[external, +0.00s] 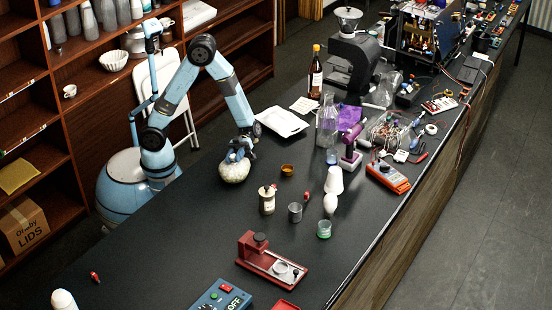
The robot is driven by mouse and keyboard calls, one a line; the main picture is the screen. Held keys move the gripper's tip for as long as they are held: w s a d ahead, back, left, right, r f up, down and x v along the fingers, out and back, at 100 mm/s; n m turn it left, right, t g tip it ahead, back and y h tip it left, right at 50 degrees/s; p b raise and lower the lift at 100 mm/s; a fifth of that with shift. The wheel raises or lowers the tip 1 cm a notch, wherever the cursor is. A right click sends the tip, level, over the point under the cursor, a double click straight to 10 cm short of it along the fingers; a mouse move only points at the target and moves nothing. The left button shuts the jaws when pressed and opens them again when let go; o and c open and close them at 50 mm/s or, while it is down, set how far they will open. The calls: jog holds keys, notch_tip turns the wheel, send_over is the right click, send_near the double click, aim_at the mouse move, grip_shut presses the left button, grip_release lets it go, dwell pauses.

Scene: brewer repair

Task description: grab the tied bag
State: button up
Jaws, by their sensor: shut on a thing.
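The tied bag (234,172) is a pale, rounded bundle at the left side of the long dark bench. My gripper (238,153) points down from above and is shut on the top of the bag. The bag hangs or rests directly under the fingers; I cannot tell whether it touches the bench top. The fingers and the bag's tied neck are small and partly hidden by the gripper body.
A white tray (282,122) lies behind the bag. A small amber jar (287,170), a cream grinder (267,199) and a metal cup (295,212) stand to its right. A red device (272,259) sits nearer the front. The bench left of the red device is mostly clear.

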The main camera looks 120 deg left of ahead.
grip_shut()
jog(key=shift+r, duration=0.15)
dwell(0.4)
